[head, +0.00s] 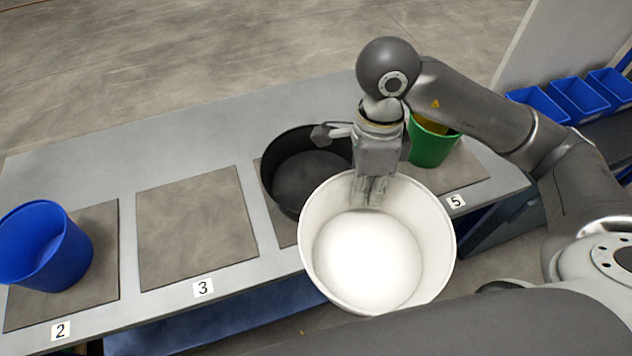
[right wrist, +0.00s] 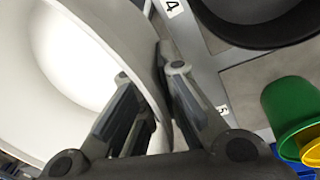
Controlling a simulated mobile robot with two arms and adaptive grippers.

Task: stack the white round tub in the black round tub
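The black round tub (head: 285,168) stands on the grey square pad by label 4. Its right part is hidden behind my right arm and the white tub. The white round tub (head: 318,245) is upright and empty, in front of the black tub and past the bench's front edge in the head view. My right gripper (head: 368,195) is shut on the tub's far rim. In the right wrist view, the right gripper (right wrist: 150,78) has one finger inside and one outside the white tub's wall (right wrist: 135,60); the black tub (right wrist: 255,30) is apart from it. My left gripper is not in view.
A blue tub (head: 45,250) stands on pad 2. Pad 3 (head: 195,230) is empty. A green tub (head: 430,148) with something yellow inside stands on pad 5, right of the black tub. Blue bins (head: 580,98) sit at the far right.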

